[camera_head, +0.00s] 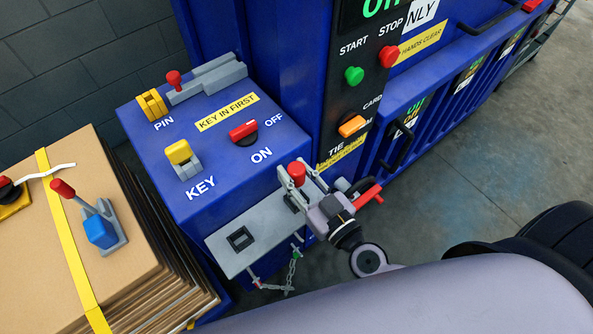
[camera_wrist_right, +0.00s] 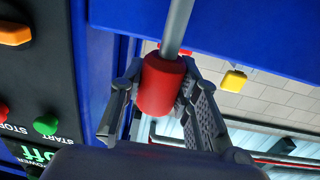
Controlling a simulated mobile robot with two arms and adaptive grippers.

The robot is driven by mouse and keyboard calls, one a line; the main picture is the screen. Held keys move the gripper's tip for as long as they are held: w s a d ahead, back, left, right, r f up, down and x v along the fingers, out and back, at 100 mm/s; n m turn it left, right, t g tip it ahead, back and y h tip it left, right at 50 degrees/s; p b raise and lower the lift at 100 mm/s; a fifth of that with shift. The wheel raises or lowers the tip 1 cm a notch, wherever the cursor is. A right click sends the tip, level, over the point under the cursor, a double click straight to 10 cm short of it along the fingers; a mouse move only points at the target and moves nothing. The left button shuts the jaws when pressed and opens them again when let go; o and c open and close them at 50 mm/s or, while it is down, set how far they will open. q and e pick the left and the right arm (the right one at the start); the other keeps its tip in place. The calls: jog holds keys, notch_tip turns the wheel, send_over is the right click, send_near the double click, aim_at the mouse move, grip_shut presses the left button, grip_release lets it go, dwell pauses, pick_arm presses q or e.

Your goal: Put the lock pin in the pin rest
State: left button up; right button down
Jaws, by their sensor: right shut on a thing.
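The lock pin has a red grip (camera_head: 297,173) and a grey rod (camera_wrist_right: 177,25). My right gripper (camera_head: 309,196) is shut on the red grip, which also shows in the wrist view (camera_wrist_right: 160,85) between both fingers. The pin looks upright, grip on top, over the right part of a grey plate (camera_head: 222,254) on the blue box's front. The plate has a dark square socket (camera_head: 240,238). The rod's lower end is hidden, so I cannot tell whether it touches the plate. Nothing names the pin rest; a yellow slotted block (camera_head: 152,103) stands above the word PIN. My left gripper is not in view.
The blue box top carries a yellow KEY handle (camera_head: 180,153), a red switch (camera_head: 243,131) and a grey bolt (camera_head: 208,82). A red lever (camera_head: 368,195) sits close right of my gripper. A chain (camera_head: 291,272) hangs below the plate. Strapped cardboard (camera_head: 85,160) stands left.

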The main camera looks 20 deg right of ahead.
aim_at(296, 184)
jog(key=shift+p, duration=0.55)
dwell(0.9)
jog(key=shift+f+b, duration=1.5)
jog(key=shift+f, duration=0.55)
jog(key=c, duration=1.1)
grip_release()
jog(key=v, duration=1.2)
